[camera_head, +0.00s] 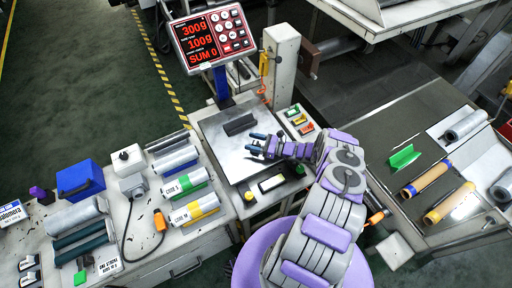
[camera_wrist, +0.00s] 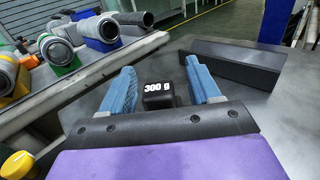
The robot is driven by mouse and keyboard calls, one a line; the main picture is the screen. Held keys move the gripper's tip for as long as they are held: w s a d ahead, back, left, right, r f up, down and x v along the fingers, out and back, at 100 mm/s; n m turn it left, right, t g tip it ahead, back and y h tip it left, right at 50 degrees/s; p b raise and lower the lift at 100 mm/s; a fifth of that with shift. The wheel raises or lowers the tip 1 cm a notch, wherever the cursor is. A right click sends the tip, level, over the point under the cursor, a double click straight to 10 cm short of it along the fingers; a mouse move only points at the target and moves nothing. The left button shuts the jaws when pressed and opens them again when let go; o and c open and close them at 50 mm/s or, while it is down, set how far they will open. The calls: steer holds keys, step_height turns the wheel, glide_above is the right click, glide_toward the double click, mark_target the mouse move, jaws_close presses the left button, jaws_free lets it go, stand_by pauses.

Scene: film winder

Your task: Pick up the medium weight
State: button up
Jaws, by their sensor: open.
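A small black weight marked "300 g" (camera_wrist: 159,95) stands on the metal plate (camera_head: 215,140) in the wrist view. My gripper (camera_wrist: 164,80) is open, with one blue finger on each side of the weight. Gaps show between the weight and both fingers, so it is not clamped. In the head view my gripper (camera_head: 256,143) is low over the plate's right part, and the weight cannot be made out clearly there. No other marked weight is readable, so I cannot tell its size rank.
A long dark block (camera_head: 239,125) lies on the plate behind my gripper; it also shows in the wrist view (camera_wrist: 235,62). A display (camera_head: 212,38) reads 300g, 100g and SUM 0. Rolls (camera_head: 190,182) lie left. A tray of small coloured pieces (camera_head: 300,121) stands right.

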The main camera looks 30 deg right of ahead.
steer(key=shift+w+a, duration=0.2)
steer(key=shift+a, duration=0.15)
jaws_close()
stand_by(0.4)
